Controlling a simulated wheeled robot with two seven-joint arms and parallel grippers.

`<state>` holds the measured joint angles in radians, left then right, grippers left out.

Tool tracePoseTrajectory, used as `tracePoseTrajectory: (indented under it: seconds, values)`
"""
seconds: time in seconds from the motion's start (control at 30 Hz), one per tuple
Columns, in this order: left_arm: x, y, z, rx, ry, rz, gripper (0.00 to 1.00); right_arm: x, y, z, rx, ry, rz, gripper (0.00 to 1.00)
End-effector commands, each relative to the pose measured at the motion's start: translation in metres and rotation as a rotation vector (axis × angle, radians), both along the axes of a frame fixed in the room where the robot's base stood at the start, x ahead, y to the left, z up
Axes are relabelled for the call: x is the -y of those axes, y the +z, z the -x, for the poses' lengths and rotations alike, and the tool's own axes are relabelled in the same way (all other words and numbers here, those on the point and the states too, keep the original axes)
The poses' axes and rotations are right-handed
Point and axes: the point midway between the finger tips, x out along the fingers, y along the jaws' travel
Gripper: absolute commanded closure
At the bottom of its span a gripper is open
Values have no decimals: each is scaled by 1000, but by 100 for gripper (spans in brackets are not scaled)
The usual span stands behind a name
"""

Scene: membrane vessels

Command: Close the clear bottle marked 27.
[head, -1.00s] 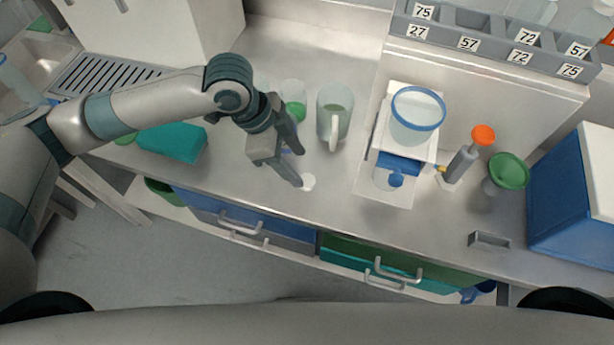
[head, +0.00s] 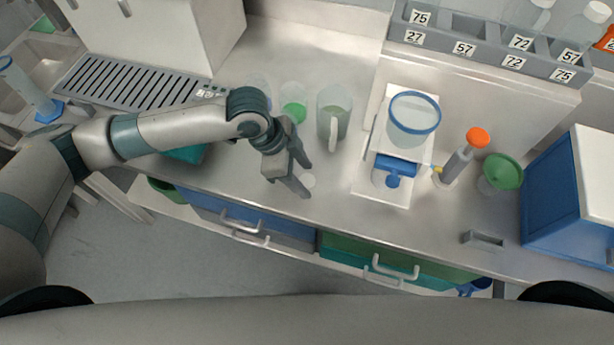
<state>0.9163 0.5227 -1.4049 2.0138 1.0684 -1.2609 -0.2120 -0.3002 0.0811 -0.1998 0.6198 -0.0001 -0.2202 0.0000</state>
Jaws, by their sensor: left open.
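My left gripper (head: 304,178) is open above the counter, fingers pointing right. A small white label (head: 211,93) beside my left forearm is too small to read. The number 27 (head: 413,37) shows on the rack's left slot. My right gripper is not in view.
The grey rack (head: 490,50) on the raised shelf holds clear bottles (head: 588,27) at right. A white stand with a blue-rimmed vessel (head: 414,115), an orange-topped device (head: 462,158), a green funnel-like piece (head: 501,172) and a blue box (head: 565,205) occupy the right. The counter's front middle is clear.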

Motion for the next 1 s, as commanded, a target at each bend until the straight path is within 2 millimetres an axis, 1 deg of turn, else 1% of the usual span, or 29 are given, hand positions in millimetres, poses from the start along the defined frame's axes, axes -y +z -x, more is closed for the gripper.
tracePoseTrajectory:
  seconds: [0.1,0.5,0.53,0.57,0.6,0.67,0.7,1.0]
  values:
    - [2,-4,0,0,-1,1,48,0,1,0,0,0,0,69]
    - [1,-4,0,0,-1,0,48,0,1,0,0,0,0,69]
    - [1,-4,0,0,-1,0,50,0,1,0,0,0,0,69]
    - [1,-4,0,0,-1,0,58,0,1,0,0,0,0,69]
    - [1,-4,0,0,-1,0,67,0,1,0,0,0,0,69]
    - [1,-4,0,0,-1,0,81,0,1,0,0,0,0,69]
    - [1,-4,0,0,-1,0,91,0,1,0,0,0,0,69]
    - [1,-3,0,0,-1,0,91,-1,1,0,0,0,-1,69]
